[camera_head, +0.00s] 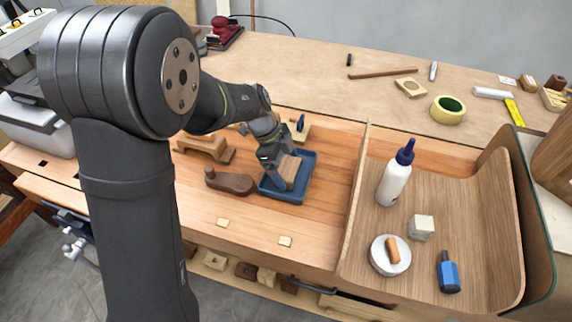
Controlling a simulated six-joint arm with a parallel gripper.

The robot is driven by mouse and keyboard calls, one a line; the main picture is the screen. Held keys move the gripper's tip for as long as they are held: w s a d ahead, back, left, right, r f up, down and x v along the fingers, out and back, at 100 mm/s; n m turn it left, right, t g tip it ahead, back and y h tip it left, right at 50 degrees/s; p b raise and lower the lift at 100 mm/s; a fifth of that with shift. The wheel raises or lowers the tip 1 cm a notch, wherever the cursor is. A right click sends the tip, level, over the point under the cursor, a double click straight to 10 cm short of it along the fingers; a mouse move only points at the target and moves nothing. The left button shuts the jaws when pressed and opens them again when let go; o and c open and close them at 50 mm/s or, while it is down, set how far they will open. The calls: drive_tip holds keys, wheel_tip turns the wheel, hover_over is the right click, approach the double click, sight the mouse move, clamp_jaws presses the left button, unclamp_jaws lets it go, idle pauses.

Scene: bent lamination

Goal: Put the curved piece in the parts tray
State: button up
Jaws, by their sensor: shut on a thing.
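The parts tray is a shallow blue tray (308,165) on the wooden bench, at the middle of the view. My gripper (284,165) reaches down over the tray from the upper left. It is shut on a brown wooden piece, the curved piece (291,170), which is tilted and over the tray's inside. The curve is hard to make out at this size. My gripper partly hides the piece, and I cannot tell whether the piece touches the tray floor.
A dark wooden hand plane (230,181) lies just left of the tray, with a lighter wooden block (206,148) behind it.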

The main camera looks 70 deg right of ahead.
sight(292, 167)
drive_tip(key=o, duration=0.7)
drive_tip(key=shift+f, duration=0.1)
drive_tip(key=v, duration=1.2)
drive_tip(key=x, duration=1.2)
drive_tip(key=shift+f, duration=0.15)
wheel_tip(292, 167, up, 3)
drive_tip(key=shift+r, duration=0.7)
